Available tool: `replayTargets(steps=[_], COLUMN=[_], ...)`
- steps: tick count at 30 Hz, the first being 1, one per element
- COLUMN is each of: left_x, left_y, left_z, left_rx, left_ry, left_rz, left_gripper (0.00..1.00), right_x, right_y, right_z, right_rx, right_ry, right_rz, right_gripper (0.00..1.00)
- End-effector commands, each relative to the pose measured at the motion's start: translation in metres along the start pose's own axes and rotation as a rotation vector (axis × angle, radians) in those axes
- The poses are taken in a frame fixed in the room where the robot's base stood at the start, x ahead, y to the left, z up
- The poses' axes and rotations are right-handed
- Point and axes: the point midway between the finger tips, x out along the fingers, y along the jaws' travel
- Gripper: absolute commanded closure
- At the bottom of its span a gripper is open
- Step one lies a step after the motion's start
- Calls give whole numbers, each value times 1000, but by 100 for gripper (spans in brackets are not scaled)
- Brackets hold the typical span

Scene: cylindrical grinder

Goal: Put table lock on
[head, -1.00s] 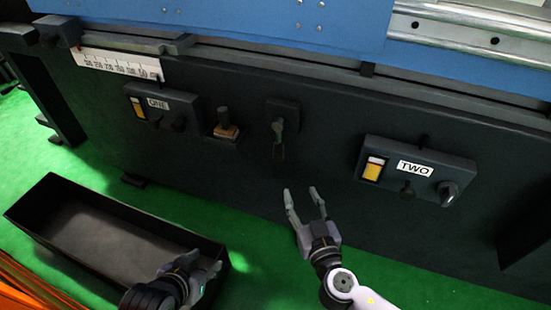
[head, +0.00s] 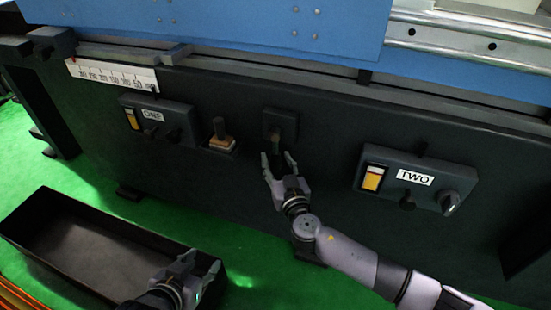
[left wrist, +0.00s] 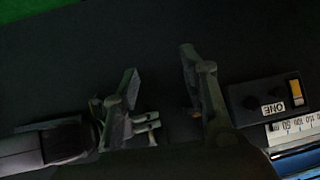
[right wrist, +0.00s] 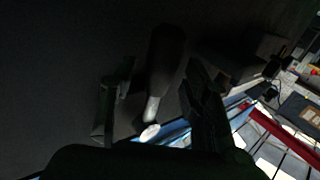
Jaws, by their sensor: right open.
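A lever on a dark square mount (head: 280,124) sits on the machine's front, between the panels marked ONE and TWO; no label names it as the table lock. My right gripper (head: 277,160) is open just below the mount, its fingers near the hanging lever and partly hiding it. In the right wrist view a dark handle with a pale end (right wrist: 155,85) shows between the open fingers (right wrist: 158,100); whether they touch it I cannot tell. My left gripper (head: 190,265) is low, over the tray's right end. In the left wrist view its fingers (left wrist: 160,85) are apart and empty.
Panel ONE (head: 165,118) and a small lever with a tan base (head: 220,138) are left of the mount. Panel TWO (head: 415,185) is to the right. A black tray (head: 110,245) lies on the green floor (head: 160,205) at lower left. A ruler (head: 112,75) is at upper left.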

Motion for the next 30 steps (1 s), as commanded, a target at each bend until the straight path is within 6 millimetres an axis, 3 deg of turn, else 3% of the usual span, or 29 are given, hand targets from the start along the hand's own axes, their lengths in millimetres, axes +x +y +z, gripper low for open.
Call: replayTargets(steps=[6, 15, 30], left_x=[2, 2, 2], left_y=[2, 2, 2], left_z=[-12, -13, -13], left_rx=[1, 1, 1], left_ry=[58, 64, 62], left_rz=[4, 4, 3], left_gripper=[60, 60, 60], right_x=[18, 19, 19], right_y=[0, 0, 0], right_z=[0, 0, 0], right_rx=[0, 0, 0], right_ry=[0, -1, -1], right_rz=[0, 0, 1], right_gripper=[57, 57, 91])
